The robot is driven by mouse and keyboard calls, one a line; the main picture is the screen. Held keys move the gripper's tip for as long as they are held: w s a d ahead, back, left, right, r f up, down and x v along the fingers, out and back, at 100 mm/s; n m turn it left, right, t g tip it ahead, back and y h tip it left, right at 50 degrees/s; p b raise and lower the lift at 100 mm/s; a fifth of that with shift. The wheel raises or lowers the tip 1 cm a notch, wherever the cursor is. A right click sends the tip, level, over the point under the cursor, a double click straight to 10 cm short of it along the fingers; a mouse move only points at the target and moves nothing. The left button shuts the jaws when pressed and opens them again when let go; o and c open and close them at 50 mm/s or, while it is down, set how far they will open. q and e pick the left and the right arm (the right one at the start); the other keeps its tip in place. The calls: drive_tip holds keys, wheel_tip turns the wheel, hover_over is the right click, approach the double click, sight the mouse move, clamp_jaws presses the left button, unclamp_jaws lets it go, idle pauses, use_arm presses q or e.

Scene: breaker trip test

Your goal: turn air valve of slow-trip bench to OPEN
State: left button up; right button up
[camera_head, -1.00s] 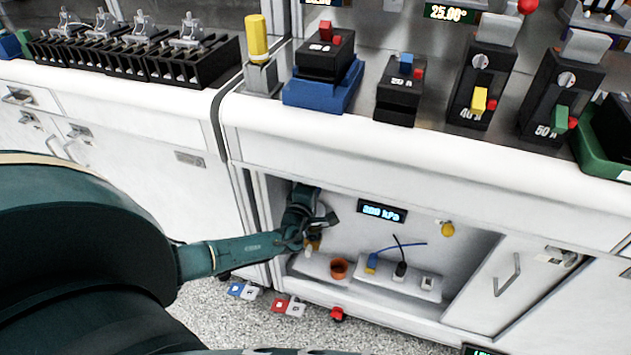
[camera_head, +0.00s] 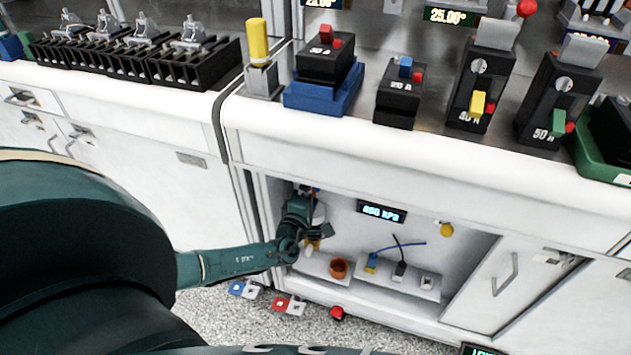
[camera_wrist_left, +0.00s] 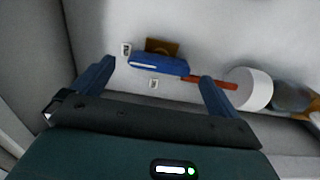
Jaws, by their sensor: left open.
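The air valve shows in the left wrist view as a blue lever handle (camera_wrist_left: 158,65) with a pale stripe, lying roughly crosswise. A brown-orange fitting (camera_wrist_left: 161,46) is behind it, and small white labels (camera_wrist_left: 126,49) sit near it on the wall. My left gripper (camera_wrist_left: 156,78) is open, with one finger beyond each end of the handle; I cannot tell whether either touches it. In the head view my left gripper (camera_head: 318,228) is inside the open cabinet at its left side, and hides the valve there. My right gripper is not in view.
A pressure display (camera_head: 382,212) is on the cabinet's back wall. A red pipe (camera_wrist_left: 215,82) leads to a white cylinder (camera_wrist_left: 248,89). The cabinet door (camera_head: 507,277) is at right.

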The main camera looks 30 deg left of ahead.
use_arm(q)
drive_tip(key=p+v, duration=0.1)
drive_tip(key=v, duration=0.9)
drive_tip(key=shift+p, duration=0.3)
